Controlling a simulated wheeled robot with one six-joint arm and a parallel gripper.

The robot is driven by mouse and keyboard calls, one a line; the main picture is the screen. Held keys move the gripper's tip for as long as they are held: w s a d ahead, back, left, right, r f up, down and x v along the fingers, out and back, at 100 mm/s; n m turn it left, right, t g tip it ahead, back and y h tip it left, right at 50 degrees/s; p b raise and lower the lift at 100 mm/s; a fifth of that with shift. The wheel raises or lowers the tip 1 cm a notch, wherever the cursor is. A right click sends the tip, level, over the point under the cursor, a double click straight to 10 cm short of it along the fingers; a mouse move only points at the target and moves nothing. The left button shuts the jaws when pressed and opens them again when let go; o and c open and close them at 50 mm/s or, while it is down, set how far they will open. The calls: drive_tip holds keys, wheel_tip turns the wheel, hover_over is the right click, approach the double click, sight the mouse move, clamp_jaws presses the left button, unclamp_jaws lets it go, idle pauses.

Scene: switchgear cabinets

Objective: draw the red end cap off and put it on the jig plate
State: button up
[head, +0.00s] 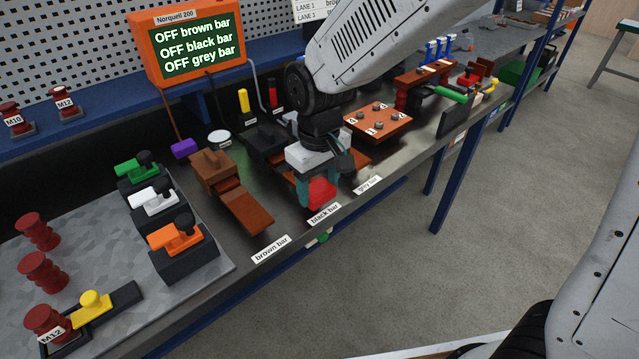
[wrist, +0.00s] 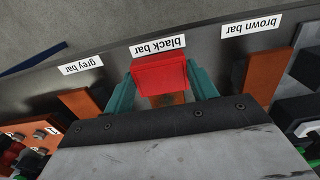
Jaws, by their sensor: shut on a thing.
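The red end cap (head: 321,192) is between the teal fingers of my gripper (head: 320,188), above the front of the bench by the "black bar" label. In the wrist view the red cap (wrist: 160,74) fills the gap between the fingers of my gripper (wrist: 161,80), which is shut on it. A strip of copper-brown bar (wrist: 166,99) shows just behind the cap. I cannot tell whether the cap still sits on the bar's end. A grey mottled plate (head: 120,245) with clamps and dark red insulators lies at the left; it looks like the jig plate.
The bare brown bar (head: 247,211) lies left of my gripper. A copper block with numbered bolts (head: 378,122) stands behind right. Green, white and orange clamps (head: 175,237) stand on the grey plate's right side. The orange display (head: 198,45) reads OFF for brown, black and grey bars.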

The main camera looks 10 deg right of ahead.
drive_tip(key=shift+s+d, duration=0.45)
drive_tip(key=shift+s, duration=0.2)
idle(0.7)
drive_tip(key=shift+s+d, duration=0.5)
drive_tip(key=shift+s, duration=0.25)
drive_tip(key=shift+s+d, duration=0.5)
drive_tip(key=shift+s, duration=0.25)
